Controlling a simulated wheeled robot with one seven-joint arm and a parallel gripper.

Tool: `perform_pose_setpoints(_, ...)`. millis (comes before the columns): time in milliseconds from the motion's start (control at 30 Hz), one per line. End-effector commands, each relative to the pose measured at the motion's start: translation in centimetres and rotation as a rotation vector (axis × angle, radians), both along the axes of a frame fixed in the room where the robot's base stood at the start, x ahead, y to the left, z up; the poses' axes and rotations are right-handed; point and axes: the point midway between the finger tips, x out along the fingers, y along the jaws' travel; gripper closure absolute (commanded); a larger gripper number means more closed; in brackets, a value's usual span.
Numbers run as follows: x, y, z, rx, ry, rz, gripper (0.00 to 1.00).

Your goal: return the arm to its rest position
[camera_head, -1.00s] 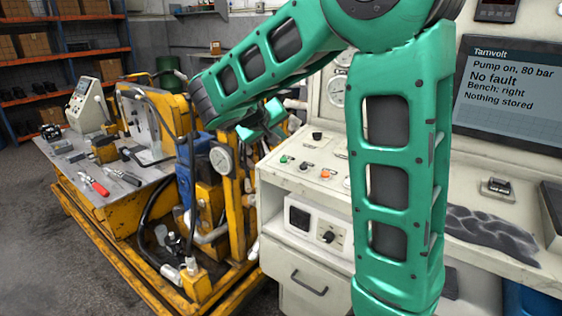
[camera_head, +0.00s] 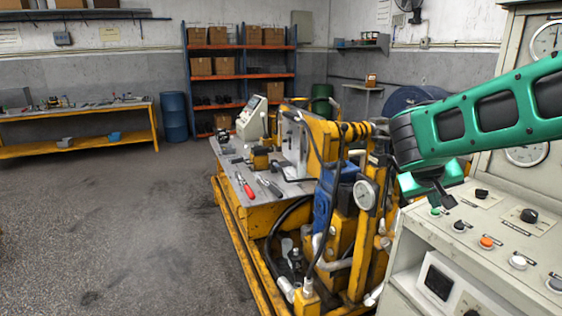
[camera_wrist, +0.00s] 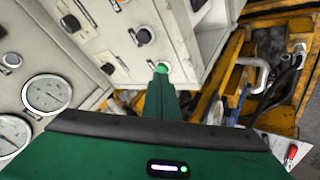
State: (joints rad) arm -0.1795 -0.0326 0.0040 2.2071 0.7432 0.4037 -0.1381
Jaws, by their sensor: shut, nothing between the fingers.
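My green arm (camera_head: 500,112) reaches in from the right in the head view, over the control cabinet. My gripper (camera_head: 443,202) points down at the cabinet's left end, close to the green button (camera_head: 435,211). In the wrist view the fingers (camera_wrist: 161,88) show as one narrow closed piece, with nothing between them. The green button also shows there just past the fingertips (camera_wrist: 162,68). I cannot tell whether they touch it.
The pale control cabinet (camera_head: 415,245) has several buttons and knobs, with gauges behind. Left of it stands the yellow test bench (camera_head: 262,216) with a blue motor (camera_head: 325,200) and a red-handled tool (camera_head: 244,187). Open floor (camera_head: 120,220) lies further left.

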Motion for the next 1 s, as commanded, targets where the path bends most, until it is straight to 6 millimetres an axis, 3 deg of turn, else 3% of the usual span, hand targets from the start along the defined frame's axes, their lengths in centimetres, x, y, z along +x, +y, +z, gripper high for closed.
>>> perform_pose_setpoints(33,-1.7,0.8,-0.8,0.066,0.011,0.025,1.0)
perform_pose_setpoints(200,-6.4,4.9,-3.4,0.252,0.06,0.114,1.0)
perform_pose_setpoints(667,-15.4,12.7,-6.4,0.514,0.15,0.267,1.0)
perform_pose_setpoints(867,-18.6,9.0,-7.0,0.542,0.202,0.125,1.0)
perform_pose_setpoints(1000,-21.8,6.1,-7.5,0.571,0.245,-0.003,1.0)
